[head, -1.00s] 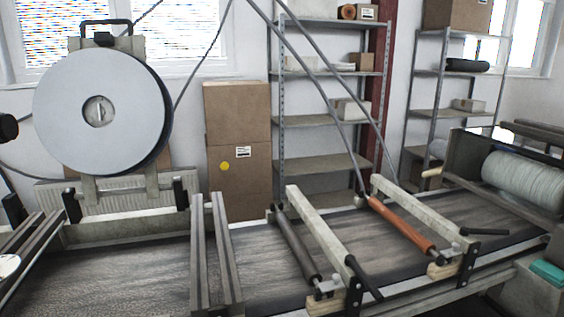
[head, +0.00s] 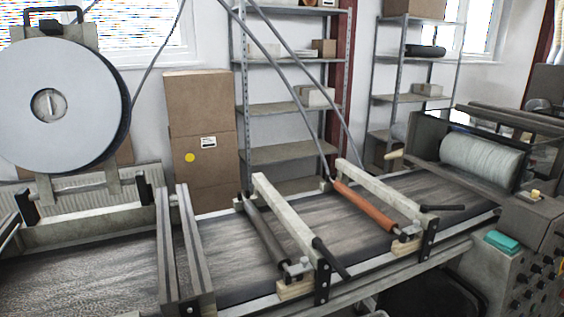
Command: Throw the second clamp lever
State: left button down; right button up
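Two black clamp levers show at the near ends of the pale crossbars over the conveyor. One clamp lever (head: 331,258) slants down to the right, beside the dark grey roller (head: 264,230). The other clamp lever (head: 444,208) lies nearly level, pointing right, at the end of the crossbar (head: 380,184) with the orange roller (head: 365,207). Both levers are free of any hand. Neither of my grippers is in view.
The conveyor belt (head: 310,225) runs across the picture. A large grey disc (head: 85,100) stands at the left. A white fibre roll (head: 480,156) is at the right end. A control panel (head: 515,265) with a teal block (head: 502,241) stands front right. Cardboard boxes (head: 200,125) and shelves stand behind.

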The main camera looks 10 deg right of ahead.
aim_at(424, 209)
jog(key=z, duration=1.25)
jog(key=i+l+z, duration=0.15)
jog(key=l, duration=0.25)
jog(key=i+l+z, duration=0.15)
jog(key=i+l, duration=0.2)
